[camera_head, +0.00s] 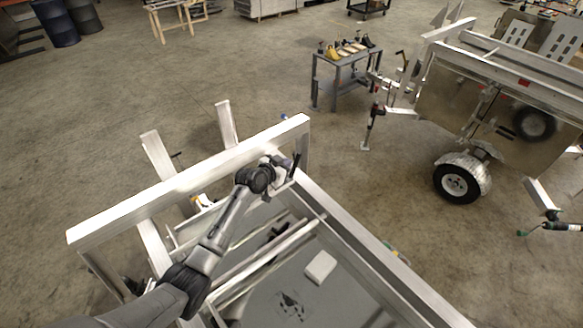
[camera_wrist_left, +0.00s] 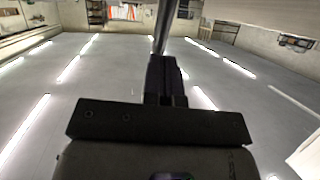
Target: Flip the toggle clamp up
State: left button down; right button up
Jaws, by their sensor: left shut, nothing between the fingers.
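My left gripper (camera_head: 293,163) is at the far right corner of the near aluminium frame (camera_head: 190,178), beside its top rail. In the left wrist view the dark fingers (camera_wrist_left: 166,80) are together with nothing between them. A thin grey bar (camera_wrist_left: 161,30) shows just beyond the fingertips; I cannot tell what it belongs to. I cannot make out the toggle clamp clearly, as the spot around the gripper is small and partly covered by my wrist.
A white block (camera_head: 320,267) lies on the grey bed of the near trailer. A side rail (camera_head: 375,255) runs along its right. Another trailer (camera_head: 500,105) with a wheel (camera_head: 457,185) and a small grey table (camera_head: 345,70) stand beyond. The floor between is clear.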

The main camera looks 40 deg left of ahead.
aim_at(296, 160)
pick_arm(q)
jog(key=shift+b+x, duration=1.15)
jog(key=shift+x, duration=0.5)
